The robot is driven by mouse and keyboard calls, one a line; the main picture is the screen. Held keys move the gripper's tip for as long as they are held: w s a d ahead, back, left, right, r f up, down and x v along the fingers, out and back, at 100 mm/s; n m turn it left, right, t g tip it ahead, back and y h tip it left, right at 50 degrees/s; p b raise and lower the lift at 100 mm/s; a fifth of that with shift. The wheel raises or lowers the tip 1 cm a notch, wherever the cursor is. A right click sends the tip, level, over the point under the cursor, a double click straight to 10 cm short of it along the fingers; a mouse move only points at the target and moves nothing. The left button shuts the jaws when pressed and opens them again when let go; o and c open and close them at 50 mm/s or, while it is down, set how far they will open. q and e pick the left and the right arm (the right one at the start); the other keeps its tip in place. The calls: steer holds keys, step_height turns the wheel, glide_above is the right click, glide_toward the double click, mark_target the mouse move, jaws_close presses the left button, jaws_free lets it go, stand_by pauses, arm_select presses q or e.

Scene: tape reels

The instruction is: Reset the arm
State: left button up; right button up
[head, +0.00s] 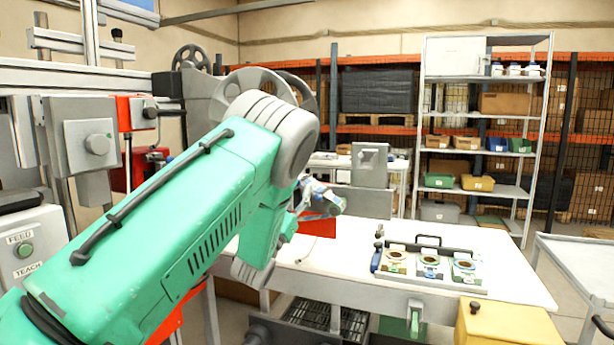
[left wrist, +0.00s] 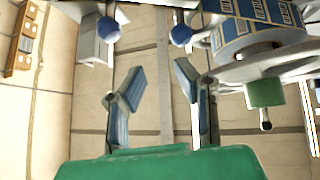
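My left arm (head: 200,200), green with grey joints, reaches across the head view from the lower left. My left gripper (head: 322,202) shows only in part past its wrist, above the white table (head: 350,245). In the left wrist view the left gripper (left wrist: 157,88) is open, its two blue-padded fingers apart with only bare wall between them. I cannot see my right gripper.
A tray (head: 431,282) with several small labelled items and a black handle lies on the table. A blue-and-white roll (left wrist: 240,32) is beside a grey disc at the wrist view's upper right. Grey machinery with reels (head: 262,85) stands behind the arm; shelves (head: 476,130) stand behind.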

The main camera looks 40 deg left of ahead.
arm_select(q)
steer(key=shift+v, duration=0.95)
